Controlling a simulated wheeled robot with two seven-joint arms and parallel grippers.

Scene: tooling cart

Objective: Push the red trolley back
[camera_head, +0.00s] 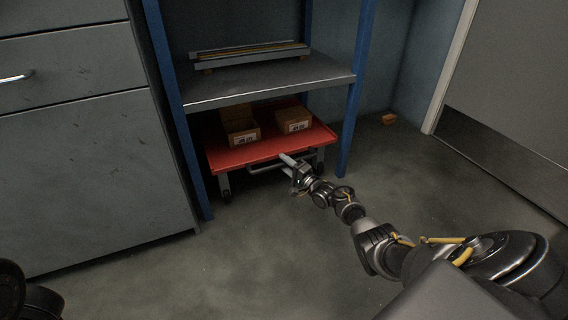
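The red trolley (262,150) stands on the floor under the grey shelf, between the blue posts of the rack. It carries two cardboard boxes, one on the left (240,128) and one on the right (293,121). A grey bar handle (262,169) shows below its front edge. My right gripper (289,160) is at the front edge of the trolley, right of its middle, close to the handle. I cannot tell whether it touches the trolley or whether its fingers are open or shut. My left gripper is not in view; only a dark arm part shows at the lower left.
Blue rack posts (356,92) stand on both sides of the trolley, with a grey shelf (270,82) above it. A grey cabinet (90,170) is on the left. A door (510,90) is on the right. A small orange object (388,119) lies near the wall. The floor in front is clear.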

